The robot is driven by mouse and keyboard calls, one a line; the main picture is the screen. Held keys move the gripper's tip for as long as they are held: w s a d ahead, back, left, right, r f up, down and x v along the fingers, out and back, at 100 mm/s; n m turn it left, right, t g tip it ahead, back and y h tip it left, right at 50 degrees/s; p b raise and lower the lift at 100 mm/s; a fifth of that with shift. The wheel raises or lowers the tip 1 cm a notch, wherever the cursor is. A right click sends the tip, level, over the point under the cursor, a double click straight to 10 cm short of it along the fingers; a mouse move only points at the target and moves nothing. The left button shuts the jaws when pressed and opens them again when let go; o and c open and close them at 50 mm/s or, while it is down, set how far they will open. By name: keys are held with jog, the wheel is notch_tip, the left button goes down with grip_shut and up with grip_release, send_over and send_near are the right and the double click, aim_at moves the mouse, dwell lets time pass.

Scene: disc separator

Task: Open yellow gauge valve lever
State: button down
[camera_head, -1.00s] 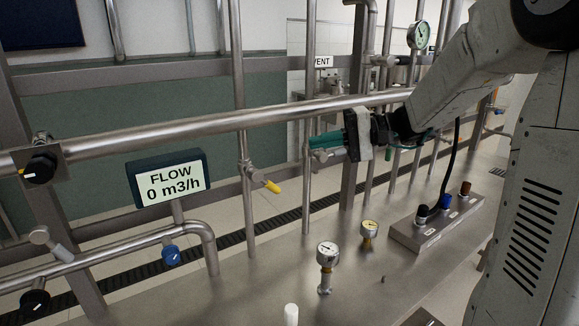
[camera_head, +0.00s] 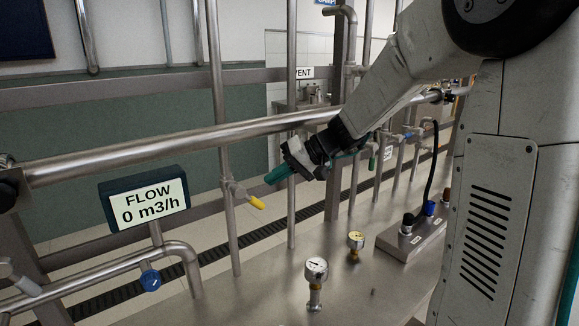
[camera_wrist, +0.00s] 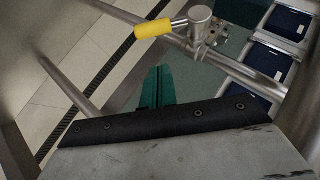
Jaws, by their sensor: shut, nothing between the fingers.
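The yellow valve lever (camera_head: 257,202) sticks out to the lower right from a small valve on a thin vertical pipe (camera_head: 228,150), in the middle of the head view. In the wrist view the yellow lever (camera_wrist: 153,29) lies at the top, pointing left from its metal valve body (camera_wrist: 199,22). My gripper (camera_head: 272,178) has green fingers, shut and empty. It is just right of and slightly above the lever in the head view, apart from it. In the wrist view the closed fingertips (camera_wrist: 158,70) point up toward the lever with a gap between.
A thick horizontal pipe (camera_head: 120,158) runs behind my gripper. Another thin vertical pipe (camera_head: 291,215) stands right of the lever. A flow display (camera_head: 145,200) reading 0 m3/h is at left. Two gauges (camera_head: 316,270) and a switch box (camera_head: 412,240) stand on the bench.

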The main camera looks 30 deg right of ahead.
aim_at(249, 198)
jog(key=a+f, duration=0.1)
jog(key=s+a+f, duration=0.1)
jog(key=shift+s+a+f, duration=0.2)
jog(key=shift+a+f, duration=0.1)
